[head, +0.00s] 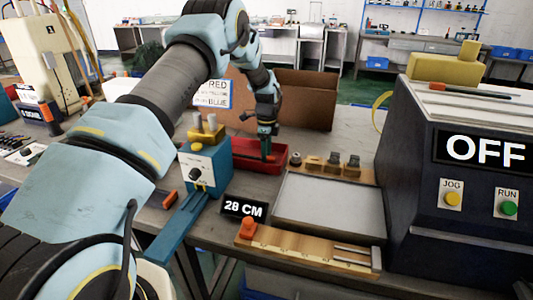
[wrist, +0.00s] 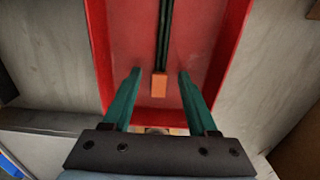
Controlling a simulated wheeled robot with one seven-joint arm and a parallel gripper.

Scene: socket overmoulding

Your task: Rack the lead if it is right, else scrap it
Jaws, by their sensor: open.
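The lead (wrist: 163,35) is a dark strand with an orange block end (wrist: 159,86). In the wrist view it lies in or over a red tray (wrist: 205,25), running away from me. My gripper (wrist: 159,74) is open, its two green fingers on either side of the orange end with gaps at both sides. In the head view my gripper (head: 266,132) points down over the red tray (head: 243,148). Most of the lead is hidden there, and its far end is out of the wrist view.
A blue box with brass posts (head: 204,167) stands left of the tray. A "28 CM" sign (head: 244,209) stands by a wooden measuring board (head: 305,250). A wooden strip with fittings (head: 330,168) is behind a grey plate (head: 330,205). A machine reading "OFF" (head: 485,148) stands right. A cardboard box (head: 305,95) is behind.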

